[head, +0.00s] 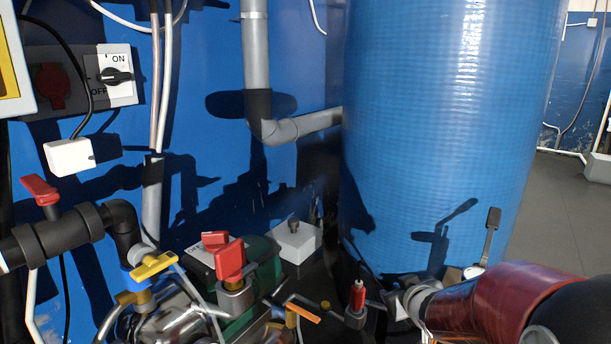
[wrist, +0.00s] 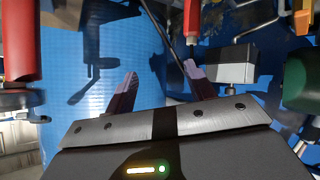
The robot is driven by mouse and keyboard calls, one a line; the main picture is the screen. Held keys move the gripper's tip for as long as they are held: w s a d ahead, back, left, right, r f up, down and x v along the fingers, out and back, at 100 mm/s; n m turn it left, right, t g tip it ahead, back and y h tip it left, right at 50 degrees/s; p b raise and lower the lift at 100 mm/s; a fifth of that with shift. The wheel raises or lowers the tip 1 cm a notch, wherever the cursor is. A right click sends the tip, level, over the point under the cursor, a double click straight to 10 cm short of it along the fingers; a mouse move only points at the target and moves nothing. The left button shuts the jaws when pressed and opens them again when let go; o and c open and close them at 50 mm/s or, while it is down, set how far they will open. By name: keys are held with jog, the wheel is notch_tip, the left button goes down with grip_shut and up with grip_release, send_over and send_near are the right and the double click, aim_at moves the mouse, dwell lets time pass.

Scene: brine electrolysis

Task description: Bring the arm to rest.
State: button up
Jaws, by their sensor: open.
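My gripper (wrist: 160,85) shows in the wrist view with its two dark purplish fingers spread apart. Nothing is between the fingertips; the blue tank wall and the floor area lie beyond them. I cannot clearly make out my gripper in the head view, where the lower right corner is filled by a large red and black rounded part.
A blue tank (head: 445,130) stands at centre right. Red-handled valves (head: 230,262), a yellow lever (head: 153,266) and an orange lever (head: 303,312) crowd the lower left and middle. An ON/OFF switch (head: 117,76) is on the blue wall. Grey floor (head: 545,215) is clear at right.

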jog(key=s+r+m+g+h+p, duration=0.1)
jog(key=s+r+m+g+h, duration=0.15)
jog(key=s+r, duration=0.65)
jog(key=s+a+g, duration=0.1)
jog(key=s+a, duration=0.1)
jog(key=s, duration=0.3)
jog(key=s+a+g+y, duration=0.1)
jog(key=s+a, duration=0.1)
jog(key=s, duration=0.4)
jog(key=s+a+g+y+p, duration=0.1)
jog(key=s+a, duration=0.1)
jog(key=s, duration=0.4)
jog(key=shift+a+f, duration=0.2)
jog(key=shift+a, duration=0.15)
jog(key=shift+m, duration=0.25)
